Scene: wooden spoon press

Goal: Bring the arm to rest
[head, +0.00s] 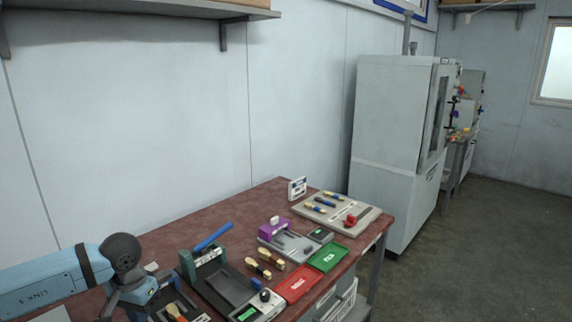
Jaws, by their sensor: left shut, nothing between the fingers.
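My left arm comes in from the left, and its gripper (128,300) points down over the near left part of the table (160,246). The jaws are shut with nothing seen between them; the wrist partly hides the fingertips. Just right of it stands a dark green press-like frame (187,266) with a blue lever (213,237) slanting up to the right. A dark tray with an orange-tipped wooden piece (174,311) lies close beside the gripper, low in the picture. My right gripper is out of view.
Wooden-handled pieces (258,269), a red tray (296,284), a green tray (328,257), a white device (262,307) and a purple-topped fixture (274,231) crowd the table. A tool board (360,222) lies at the far end. A grey cabinet (395,150) stands beyond.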

